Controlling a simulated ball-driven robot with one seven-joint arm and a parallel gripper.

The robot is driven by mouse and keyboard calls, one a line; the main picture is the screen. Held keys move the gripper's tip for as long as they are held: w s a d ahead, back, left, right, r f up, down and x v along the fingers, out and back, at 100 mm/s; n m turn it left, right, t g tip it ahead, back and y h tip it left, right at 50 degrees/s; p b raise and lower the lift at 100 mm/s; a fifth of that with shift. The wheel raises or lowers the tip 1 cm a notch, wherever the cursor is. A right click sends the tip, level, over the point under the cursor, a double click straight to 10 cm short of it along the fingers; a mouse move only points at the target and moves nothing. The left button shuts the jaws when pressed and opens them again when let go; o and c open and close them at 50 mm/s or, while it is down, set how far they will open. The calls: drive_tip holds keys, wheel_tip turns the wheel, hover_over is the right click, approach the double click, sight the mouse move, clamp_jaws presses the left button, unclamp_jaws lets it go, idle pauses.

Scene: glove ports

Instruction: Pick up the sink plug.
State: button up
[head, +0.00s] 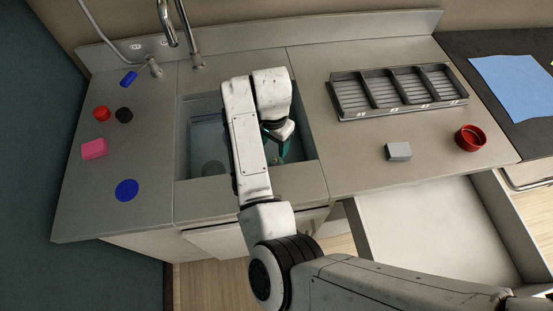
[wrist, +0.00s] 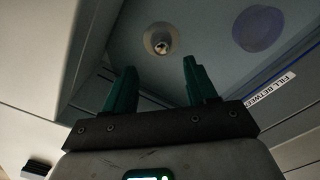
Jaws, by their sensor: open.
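A small round cream piece with a dark, shiny centre (wrist: 160,40), seemingly the sink plug, lies on the sink floor in the wrist view. It lies just beyond my fingertips, between their lines, and is not held. In the head view a small pale spot (head: 277,160) beside my gripper appears to be the same piece. My gripper (wrist: 158,64) is open and empty, its two green fingers pointing down into the sink (head: 197,181). In the head view my gripper (head: 277,143) is partly hidden by my arm. A flat dark disc (wrist: 258,28) lies to the right of the piece.
Sink walls rise close around my gripper; a label (wrist: 274,91) is on one. The faucet (head: 170,25) stands behind. A grey divided rack (head: 340,95), grey block (head: 398,151) and red cup (head: 470,138) stand right. Small coloured items, including a pink block (head: 94,148), lie left.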

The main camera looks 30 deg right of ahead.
drive_tip(key=shift+w+d+f+p, duration=0.1)
drive_tip(key=shift+f+p, duration=0.1)
drive_tip(key=shift+f, duration=1.95)
drive_tip(key=shift+w+d+f+p, duration=0.1)
drive_tip(key=shift+f+p, duration=0.1)
drive_tip(key=shift+f, duration=1.9)
clamp_jaws()
